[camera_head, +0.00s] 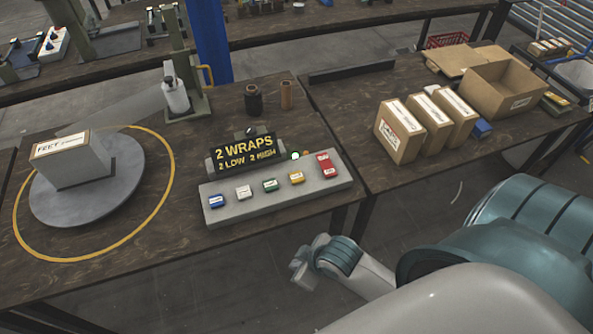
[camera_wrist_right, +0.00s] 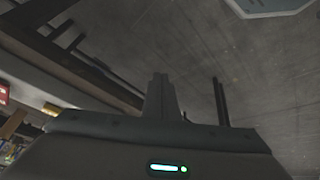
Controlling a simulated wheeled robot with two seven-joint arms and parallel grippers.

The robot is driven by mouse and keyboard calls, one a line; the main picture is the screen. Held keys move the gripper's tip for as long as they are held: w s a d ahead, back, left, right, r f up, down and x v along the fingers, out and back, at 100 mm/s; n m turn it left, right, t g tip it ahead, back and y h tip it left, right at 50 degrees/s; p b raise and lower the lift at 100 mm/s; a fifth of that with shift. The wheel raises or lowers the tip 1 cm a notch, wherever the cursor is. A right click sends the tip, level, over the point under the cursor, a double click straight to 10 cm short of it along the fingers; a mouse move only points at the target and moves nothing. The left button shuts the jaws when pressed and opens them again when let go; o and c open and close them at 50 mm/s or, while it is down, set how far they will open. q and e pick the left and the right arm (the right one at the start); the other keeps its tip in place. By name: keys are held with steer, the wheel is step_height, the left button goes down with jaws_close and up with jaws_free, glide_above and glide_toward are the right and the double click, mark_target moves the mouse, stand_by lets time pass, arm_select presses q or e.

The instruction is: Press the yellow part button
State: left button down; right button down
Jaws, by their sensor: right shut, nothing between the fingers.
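The yellow button (camera_head: 296,177) sits on a grey button panel (camera_head: 240,207) at the front edge of the dark wooden table. It is between a green button (camera_head: 270,185) and a larger red button (camera_head: 326,165). A blue button (camera_head: 216,201) and a white button (camera_head: 243,192) are further left. My right gripper (camera_head: 302,274) is below and in front of the panel, off the table edge and apart from the buttons. In the right wrist view its fingers (camera_wrist_right: 160,97) are together and empty. My left gripper is not in view.
A black sign (camera_head: 243,152) reading "2 WRAPS" stands behind the panel. A box (camera_head: 60,158) sits on a grey turntable (camera_head: 88,205) at left. Several cartons (camera_head: 400,133) stand on the right table. Open floor lies in front of the tables.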

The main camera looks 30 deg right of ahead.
steer(key=w+r+n+t+y, duration=0.1)
steer(key=w+r+n+y, duration=0.1)
steer(key=w+r+n, duration=0.3)
step_height(320, 180, up, 11)
steer(key=n+t, duration=0.2)
steer(key=n, duration=0.2)
glide_above(300, 177)
steer(key=shift+s+y, duration=0.1)
steer(key=shift+y, duration=0.3)
steer(key=shift+f, duration=0.15)
step_height(300, 177, down, 7)
steer(key=b, duration=0.6)
steer(key=shift+r+b, duration=0.2)
steer(key=shift+b, duration=0.1)
steer(key=shift+f+b, duration=0.3)
steer(key=shift+f, duration=0.7)
